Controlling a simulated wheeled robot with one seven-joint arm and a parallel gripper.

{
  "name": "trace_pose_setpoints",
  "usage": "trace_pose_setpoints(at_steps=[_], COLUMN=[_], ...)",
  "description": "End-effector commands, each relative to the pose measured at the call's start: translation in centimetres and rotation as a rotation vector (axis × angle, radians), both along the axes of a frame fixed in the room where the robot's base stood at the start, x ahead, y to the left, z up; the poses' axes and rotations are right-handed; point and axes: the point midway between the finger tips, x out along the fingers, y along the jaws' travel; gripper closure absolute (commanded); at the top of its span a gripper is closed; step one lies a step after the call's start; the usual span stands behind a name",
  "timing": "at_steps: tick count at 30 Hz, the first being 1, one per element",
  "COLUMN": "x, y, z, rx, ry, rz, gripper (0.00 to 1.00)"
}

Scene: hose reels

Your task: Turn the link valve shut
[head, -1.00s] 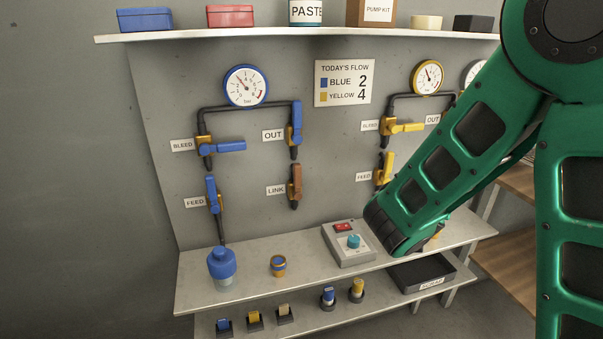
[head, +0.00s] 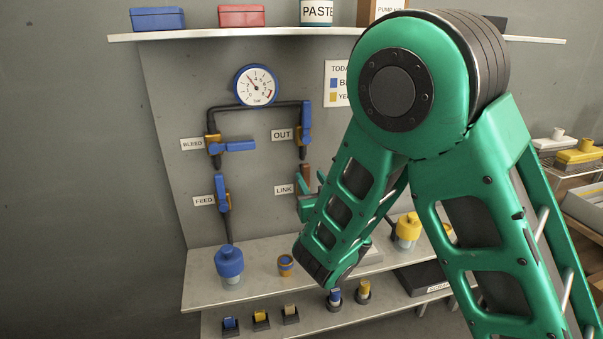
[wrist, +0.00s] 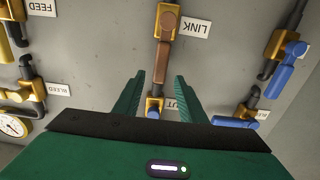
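The link valve has a brown handle (head: 305,174) beside the LINK label (head: 284,190). The handle stands upright, in line with its pipe. In the wrist view, which is upside down, the handle (wrist: 163,55) hangs from a brass body (wrist: 168,12). My gripper (wrist: 161,76) is open, its two green fingers on either side of the handle's free end. I cannot tell whether the fingers reach around it in depth. In the head view my gripper (head: 306,203) is at the link valve, and my arm hides part of both.
The blue out valve (head: 305,118) is just above the link valve, and the blue feed valve (head: 222,195) is to the left. A shelf below holds a blue-capped bottle (head: 229,262) and an orange-and-blue fitting (head: 285,265). Wall left of the panel is bare.

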Motion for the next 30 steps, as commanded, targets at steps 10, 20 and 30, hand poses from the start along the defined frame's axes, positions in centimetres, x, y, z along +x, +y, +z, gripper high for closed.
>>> trace_pose_setpoints(at_steps=[10,20,30], x=[4.3,5.5,5.4], y=[1.2,1.5,1.5], z=[0.0,0.0,0.0], rx=[0.002,-0.001,0.0], ry=[0.0,0.0,0.0], rz=[-0.001,0.0,0.0], gripper=[0.62,0.62,1.0])
